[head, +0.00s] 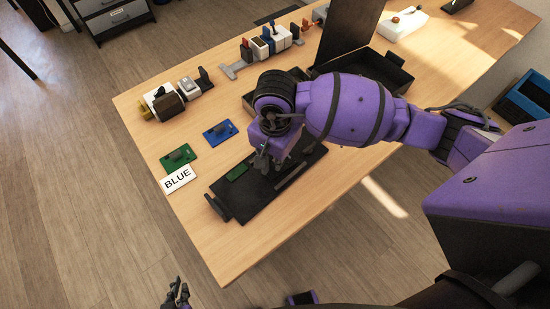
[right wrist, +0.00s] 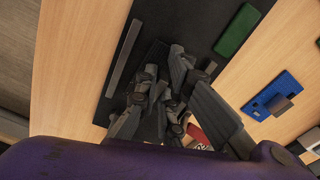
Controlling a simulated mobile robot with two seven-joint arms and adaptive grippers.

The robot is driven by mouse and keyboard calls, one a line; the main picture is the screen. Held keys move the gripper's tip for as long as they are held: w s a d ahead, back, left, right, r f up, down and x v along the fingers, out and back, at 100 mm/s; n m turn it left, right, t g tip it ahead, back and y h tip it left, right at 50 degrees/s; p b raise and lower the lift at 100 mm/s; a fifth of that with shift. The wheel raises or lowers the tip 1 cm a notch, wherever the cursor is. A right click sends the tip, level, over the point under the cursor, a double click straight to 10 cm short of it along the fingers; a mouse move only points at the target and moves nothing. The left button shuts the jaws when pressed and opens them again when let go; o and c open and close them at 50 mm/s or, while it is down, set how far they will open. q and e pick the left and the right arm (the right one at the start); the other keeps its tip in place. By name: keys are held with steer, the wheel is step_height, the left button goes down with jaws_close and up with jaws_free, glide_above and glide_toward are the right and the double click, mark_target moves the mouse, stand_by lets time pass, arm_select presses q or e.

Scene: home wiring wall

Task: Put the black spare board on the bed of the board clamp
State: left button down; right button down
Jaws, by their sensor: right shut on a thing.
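The board clamp has a long black bed (head: 250,203) at the table's front, with an upright end jaw (head: 218,207) and a grey bar (head: 291,178) along one side. A dark green pad (head: 237,172) lies on the bed and also shows in the right wrist view (right wrist: 238,30). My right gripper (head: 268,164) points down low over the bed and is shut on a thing. A dark piece (right wrist: 155,54) at its fingertips looks like the black spare board, mostly hidden and hard to tell from the bed. My left gripper (head: 177,292) is off the table, low in the head view, its fingers unclear.
A blue board (head: 218,131), a green board (head: 180,157) and a white card reading BLUE (head: 178,179) lie left of the clamp. Behind are a black tray (head: 380,65), an upright dark panel (head: 349,30) and several wiring devices (head: 266,42). The table's left front is bare.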

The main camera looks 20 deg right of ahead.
steer(key=c, duration=2.3)
jaws_free()
steer(key=shift+f, duration=0.2)
steer(key=o, duration=0.4)
steer(key=shift+r, duration=0.1)
steer(key=shift+r, duration=0.25)
step_height(320, 180, up, 12)
steer(key=shift+f, duration=0.1)
